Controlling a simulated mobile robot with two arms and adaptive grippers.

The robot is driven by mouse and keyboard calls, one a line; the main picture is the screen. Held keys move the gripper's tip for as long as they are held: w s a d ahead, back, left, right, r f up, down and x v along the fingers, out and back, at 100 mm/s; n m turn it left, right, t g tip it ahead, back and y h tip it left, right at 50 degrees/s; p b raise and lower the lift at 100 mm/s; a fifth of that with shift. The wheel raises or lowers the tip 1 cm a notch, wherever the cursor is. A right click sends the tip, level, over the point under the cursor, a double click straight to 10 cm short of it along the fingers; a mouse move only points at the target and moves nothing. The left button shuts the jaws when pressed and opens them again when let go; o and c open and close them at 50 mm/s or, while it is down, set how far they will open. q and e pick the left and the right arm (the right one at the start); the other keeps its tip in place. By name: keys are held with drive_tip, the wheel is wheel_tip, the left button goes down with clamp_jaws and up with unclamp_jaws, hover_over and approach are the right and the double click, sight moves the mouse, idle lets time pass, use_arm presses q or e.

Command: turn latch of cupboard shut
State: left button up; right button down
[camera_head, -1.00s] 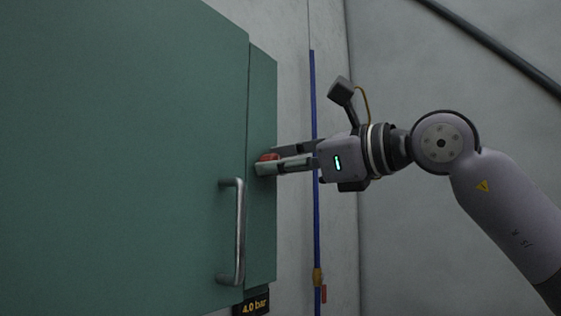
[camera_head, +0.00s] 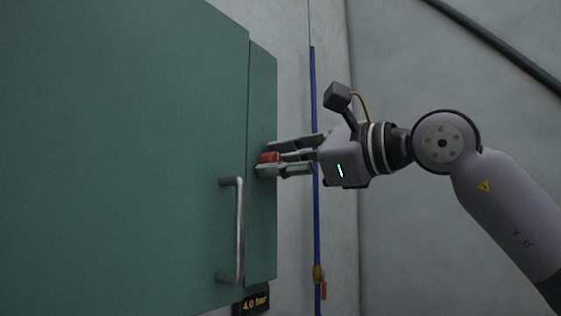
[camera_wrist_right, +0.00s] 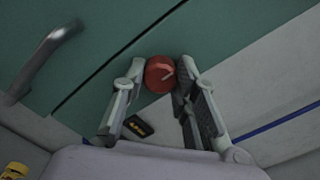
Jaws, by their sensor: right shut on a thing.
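The green cupboard (camera_head: 120,150) fills the left of the head view, its door looking flush beside a narrow side strip (camera_head: 263,215). The red latch knob (camera_head: 268,158) sits on that strip. In the right wrist view the round red latch (camera_wrist_right: 159,74) carries a paler raised pointer, slanted in the picture. My right gripper (camera_head: 268,160) is shut on the latch, with one finger on either side of it. The fingers (camera_wrist_right: 160,80) partly hide the latch in the head view. My left gripper is in no view.
A metal bar handle (camera_head: 239,230) stands out from the door left of the latch. A small display (camera_head: 252,303) reads 4.0 bar below. A thin blue pipe (camera_head: 314,220) with a brass and red valve (camera_head: 320,282) runs up the wall behind my gripper.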

drive_tip(key=c, duration=1.2)
unclamp_jaws()
drive_tip(key=shift+c, duration=0.2)
drive_tip(key=shift+d, duration=0.15)
drive_tip(key=v, duration=1.1)
drive_tip(key=shift+s+d, duration=0.25)
drive_tip(key=shift+d, duration=0.05)
